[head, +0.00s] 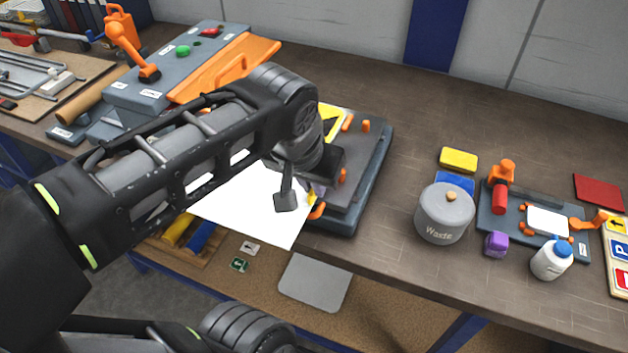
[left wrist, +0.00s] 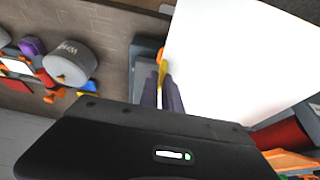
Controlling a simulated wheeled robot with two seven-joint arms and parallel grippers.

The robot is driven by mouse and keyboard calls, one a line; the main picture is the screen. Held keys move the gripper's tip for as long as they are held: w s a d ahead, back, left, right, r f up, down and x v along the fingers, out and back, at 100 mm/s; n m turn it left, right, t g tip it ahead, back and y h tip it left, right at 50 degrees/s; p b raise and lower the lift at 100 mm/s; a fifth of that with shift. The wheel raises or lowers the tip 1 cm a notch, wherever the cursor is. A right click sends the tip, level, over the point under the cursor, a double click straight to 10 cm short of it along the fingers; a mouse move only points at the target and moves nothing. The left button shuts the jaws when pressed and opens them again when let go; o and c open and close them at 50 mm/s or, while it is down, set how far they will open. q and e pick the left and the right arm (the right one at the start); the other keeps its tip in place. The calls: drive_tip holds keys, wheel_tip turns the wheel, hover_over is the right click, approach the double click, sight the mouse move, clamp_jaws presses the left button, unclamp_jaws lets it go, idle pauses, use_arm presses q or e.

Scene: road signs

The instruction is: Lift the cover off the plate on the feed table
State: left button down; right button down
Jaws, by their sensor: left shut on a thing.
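The cover, a white sheet (head: 255,207), reaches out past the front of the feed table (head: 377,160) under my left arm. Part of a yellow and black plate (head: 334,118) shows uncovered at the back of that grey table; my wrist hides the rest. My left gripper (head: 314,196) is shut on the cover's small yellow tab at the sheet's right corner. In the left wrist view the purple fingers (left wrist: 163,84) pinch the yellow tab (left wrist: 162,72), and the white sheet (left wrist: 235,55) spreads out beside them. My right gripper is not in view.
A grey waste pot (head: 444,214) stands right of the feed table. Farther right are a small fixture (head: 490,222), a purple block (head: 496,244) and a white bottle (head: 551,260). A grey machine with an orange board (head: 245,65) stands behind my left arm. The back middle bench is clear.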

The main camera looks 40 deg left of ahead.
use_arm(q)
drive_tip(key=shift+r, duration=0.15)
drive_tip(key=shift+r+p, duration=1.1)
drive_tip(key=shift+r, duration=0.5)
